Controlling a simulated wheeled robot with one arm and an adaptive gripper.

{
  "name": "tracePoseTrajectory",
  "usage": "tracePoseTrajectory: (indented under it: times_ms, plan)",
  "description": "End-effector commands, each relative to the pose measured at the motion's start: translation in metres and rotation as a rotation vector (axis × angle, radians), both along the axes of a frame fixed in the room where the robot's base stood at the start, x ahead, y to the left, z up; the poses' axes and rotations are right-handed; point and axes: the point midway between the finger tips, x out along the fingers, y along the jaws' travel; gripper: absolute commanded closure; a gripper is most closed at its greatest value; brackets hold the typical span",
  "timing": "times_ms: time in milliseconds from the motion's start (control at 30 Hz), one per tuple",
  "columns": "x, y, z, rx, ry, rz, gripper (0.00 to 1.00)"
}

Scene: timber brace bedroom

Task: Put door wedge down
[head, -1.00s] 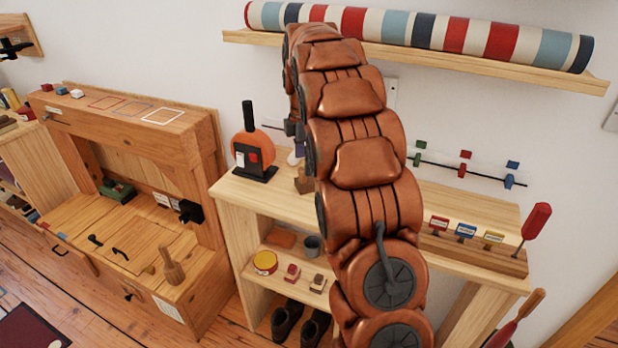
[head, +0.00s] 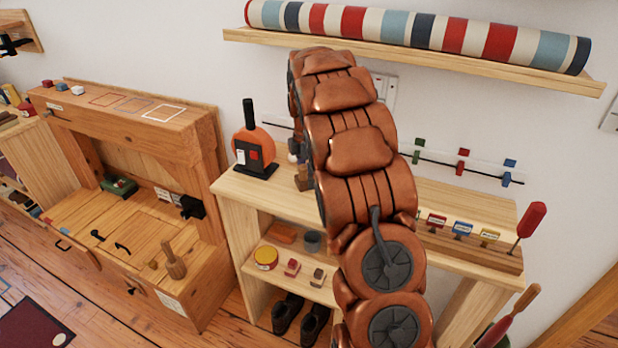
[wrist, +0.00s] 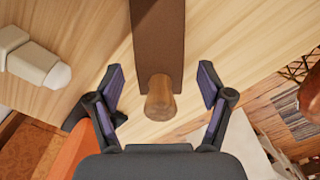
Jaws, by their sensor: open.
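A brown piece that looks like the door wedge (wrist: 157,45), with a round wooden knob (wrist: 160,100) at its near end, is over the pale wooden top in the wrist view. My gripper (wrist: 160,80) is open, with one dark finger on each side of it and visible gaps between. I cannot tell whether the wedge rests fully on the wood. In the head view a small brown block (head: 303,180), perhaps the same piece, shows beside my arm on the shelf unit's top (head: 240,187). My arm hides my gripper there.
An orange and black object (head: 254,150) stands left of the brown block. Coloured sliders on a rail (head: 462,163) and a labelled block with a red-handled tool (head: 533,220) are to the right. A wall shelf with a striped roll (head: 420,30) is above. A white piece (wrist: 35,58) lies left in the wrist view.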

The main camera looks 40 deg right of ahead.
Motion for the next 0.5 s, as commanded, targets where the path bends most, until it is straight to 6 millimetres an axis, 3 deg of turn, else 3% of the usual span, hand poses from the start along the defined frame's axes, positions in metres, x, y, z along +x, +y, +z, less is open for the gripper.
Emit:
tracePoseTrajectory:
  times_ms: [100,333,500]
  plan:
    - [-0.0005,-0.0007,-0.0105,0.000,0.001,-0.002,0.21]
    - [0.0000,-0.0007,-0.0120,-0.001,-0.002,-0.002,0.22]
    - [-0.0001,-0.0006,-0.0119,0.000,-0.001,-0.001,0.40]
